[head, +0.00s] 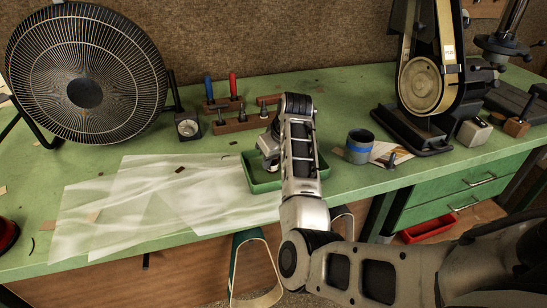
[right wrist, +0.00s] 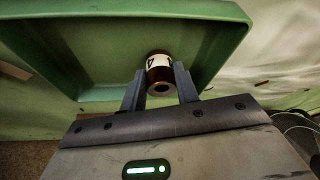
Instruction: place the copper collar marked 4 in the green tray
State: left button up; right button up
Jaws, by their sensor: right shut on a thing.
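The copper collar (right wrist: 159,75) is a small brown ring with a white label bearing a dark mark that looks like a 4. My right gripper (right wrist: 160,90) is shut on it, one finger on each side. The green tray (head: 262,187) lies on the green bench, and my right arm reaches over it. In the right wrist view the tray (right wrist: 90,40) fills the space behind the collar, which is over or inside it. I cannot tell whether the collar touches the tray floor. In the head view my gripper and arm hide the collar. My left gripper is not in view.
Clear plastic sheets (head: 150,205) lie to the left. A black fan (head: 87,82), a wooden tool rack (head: 240,120) and a belt sander (head: 425,85) stand further back.

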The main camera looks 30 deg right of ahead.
jog(key=shift+f, duration=0.15)
jog(key=o, duration=1.1)
jog(key=shift+c, duration=0.2)
jog(key=shift+s+r, duration=0.1)
jog(key=shift+r, duration=0.4)
jog(key=v, duration=1.1)
jog(key=shift+r, duration=0.25)
jog(key=shift+s+f, duration=0.1)
jog(key=shift+s, duration=0.05)
